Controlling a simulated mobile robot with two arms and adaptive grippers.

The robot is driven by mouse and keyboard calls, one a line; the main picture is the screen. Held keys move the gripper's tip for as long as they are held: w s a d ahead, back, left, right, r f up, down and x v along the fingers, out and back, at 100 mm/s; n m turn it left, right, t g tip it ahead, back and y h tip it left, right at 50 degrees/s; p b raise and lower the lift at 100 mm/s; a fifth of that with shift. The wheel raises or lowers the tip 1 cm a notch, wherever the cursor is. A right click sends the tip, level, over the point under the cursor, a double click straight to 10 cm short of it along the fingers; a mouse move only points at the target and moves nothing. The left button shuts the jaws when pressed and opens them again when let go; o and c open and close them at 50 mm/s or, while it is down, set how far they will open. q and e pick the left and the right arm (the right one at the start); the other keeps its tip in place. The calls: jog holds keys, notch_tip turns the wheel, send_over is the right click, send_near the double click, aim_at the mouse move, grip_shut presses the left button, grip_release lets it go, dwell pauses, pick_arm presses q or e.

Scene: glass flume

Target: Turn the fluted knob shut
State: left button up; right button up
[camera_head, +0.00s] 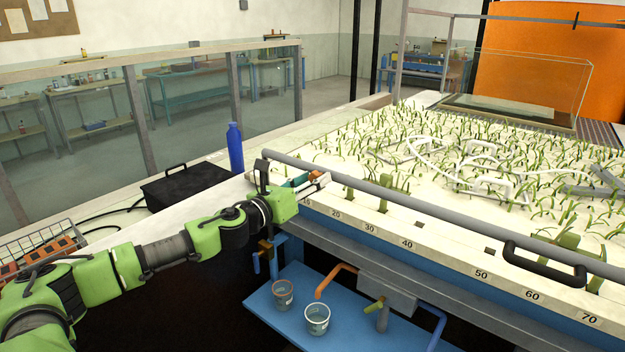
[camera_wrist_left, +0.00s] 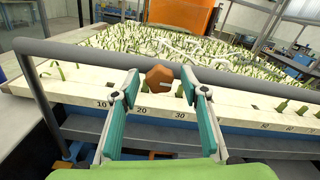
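The knob (camera_wrist_left: 159,79) is brown-orange with a lobed edge and a pale mark on its face. In the left wrist view it shows between the two fingertips, in front of the grey rail. My left gripper (camera_wrist_left: 160,88) is open, with a clear gap on each side of the knob, so it does not grip it. In the head view my left gripper (camera_head: 312,180) is at the flume's near left corner, by the low scale marks. A small orange-brown part of the knob (camera_head: 314,175) shows there, mostly hidden by the fingers. My right gripper is not in view.
A grey rail (camera_head: 420,204) runs along the flume's near edge, with a black handle (camera_head: 543,263). A blue bottle (camera_head: 235,148) and a black case (camera_head: 187,186) stand left of the gripper. Cups, one a clear cup (camera_head: 317,318), stand on the blue shelf below.

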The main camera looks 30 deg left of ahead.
pick_arm(q)
jog(key=c, duration=1)
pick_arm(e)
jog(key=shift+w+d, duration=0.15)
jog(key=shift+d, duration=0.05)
